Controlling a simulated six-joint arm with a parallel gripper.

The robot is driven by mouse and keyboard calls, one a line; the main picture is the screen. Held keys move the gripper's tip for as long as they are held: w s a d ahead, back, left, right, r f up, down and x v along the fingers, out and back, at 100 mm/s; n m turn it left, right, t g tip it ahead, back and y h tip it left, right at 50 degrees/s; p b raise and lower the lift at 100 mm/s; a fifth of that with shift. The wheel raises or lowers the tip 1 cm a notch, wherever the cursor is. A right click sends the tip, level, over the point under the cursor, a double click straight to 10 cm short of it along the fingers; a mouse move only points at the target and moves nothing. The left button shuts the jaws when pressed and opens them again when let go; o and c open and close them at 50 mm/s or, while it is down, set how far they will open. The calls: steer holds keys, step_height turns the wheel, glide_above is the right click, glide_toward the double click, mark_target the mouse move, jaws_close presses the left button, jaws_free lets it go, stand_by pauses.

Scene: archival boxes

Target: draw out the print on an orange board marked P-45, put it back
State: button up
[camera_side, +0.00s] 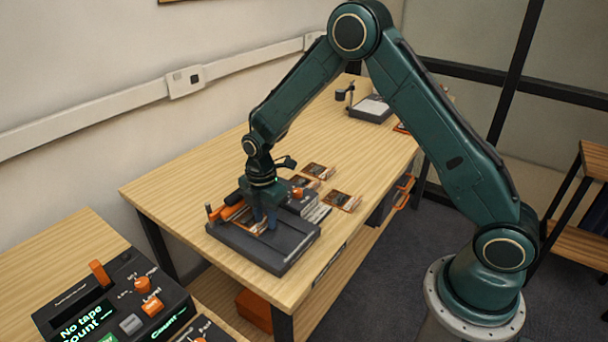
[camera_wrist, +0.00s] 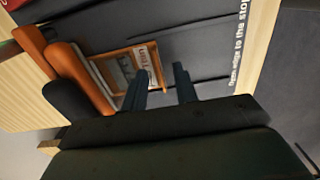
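A dark grey flat device (camera_side: 262,247) lies at the near end of the wooden table. A small orange-edged board (camera_side: 247,226) lies on it; in the wrist view this orange-bordered board (camera_wrist: 122,88) carries a pale panel with print too small to read. I cannot make out P-45 on any board. My gripper (camera_side: 265,222) is low over the device, its fingers pointing down.
Several orange-edged prints (camera_side: 342,201) lie on the table just right of the device. Orange and black parts (camera_wrist: 82,85) stand close left of the board in the wrist view. A control panel (camera_side: 115,300) sits on the near left table. The table's middle is clear.

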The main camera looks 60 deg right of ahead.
mark_target(287, 239)
steer(key=shift+f, duration=0.3)
jaws_close()
steer(key=shift+s, duration=0.2)
steer(key=shift+s, duration=3.1)
jaws_free()
